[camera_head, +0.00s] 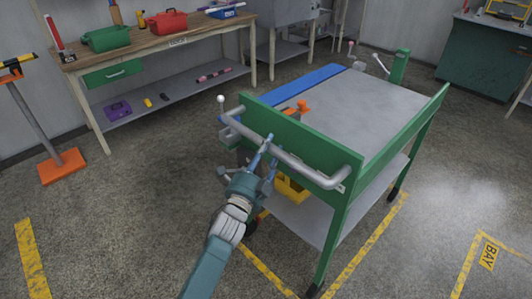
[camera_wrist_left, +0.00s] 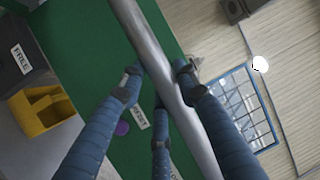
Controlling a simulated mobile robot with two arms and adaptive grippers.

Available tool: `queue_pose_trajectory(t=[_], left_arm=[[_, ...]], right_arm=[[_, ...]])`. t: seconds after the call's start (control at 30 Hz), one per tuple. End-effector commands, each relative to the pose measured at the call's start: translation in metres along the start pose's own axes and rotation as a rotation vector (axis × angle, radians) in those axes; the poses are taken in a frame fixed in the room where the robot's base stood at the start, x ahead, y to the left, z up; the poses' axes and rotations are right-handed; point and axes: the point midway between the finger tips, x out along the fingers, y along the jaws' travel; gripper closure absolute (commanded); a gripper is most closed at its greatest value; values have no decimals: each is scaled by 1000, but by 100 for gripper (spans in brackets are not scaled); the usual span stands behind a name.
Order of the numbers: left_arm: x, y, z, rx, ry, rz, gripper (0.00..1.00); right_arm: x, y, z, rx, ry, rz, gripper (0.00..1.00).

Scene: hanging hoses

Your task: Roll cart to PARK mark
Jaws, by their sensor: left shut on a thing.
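The green cart (camera_head: 345,170) with a grey top stands right of the middle in the head view. Its grey push handle (camera_head: 310,172) runs along the near end and also crosses the left wrist view (camera_wrist_left: 150,50). My left gripper (camera_head: 267,152) is shut on this handle, left of its middle. In the left wrist view its blue fingers (camera_wrist_left: 160,88) lie on both sides of the bar. No mark reading PARK is legible. My right gripper is not in view.
Yellow floor lines (camera_head: 362,248) run under and beside the cart. A BAY label (camera_head: 488,257) lies at the right. A workbench (camera_head: 170,45) stands at the back left, a green cabinet (camera_head: 480,60) at the back right. A yellow bin (camera_head: 292,188) sits on the cart's lower shelf.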

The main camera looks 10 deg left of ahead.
Motion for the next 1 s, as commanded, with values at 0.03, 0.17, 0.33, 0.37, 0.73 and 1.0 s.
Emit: queue_pose_trajectory(t=[0.03, 0.17, 0.33, 0.37, 0.73, 1.0], left_arm=[[1, -1, -1, 4, 2, -3, 100], [2, -1, -1, 4, 1, -2, 100], [2, 0, -1, 3, 1, -1, 100], [2, 0, -1, 3, 1, -1, 100], [2, 0, -1, 1, 0, 1, 49], [-12, 2, 0, 1, -1, 4, 49]], right_arm=[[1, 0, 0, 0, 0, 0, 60], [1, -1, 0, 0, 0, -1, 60], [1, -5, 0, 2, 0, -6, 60], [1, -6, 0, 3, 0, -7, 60], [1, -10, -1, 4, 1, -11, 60], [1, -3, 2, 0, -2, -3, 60]])
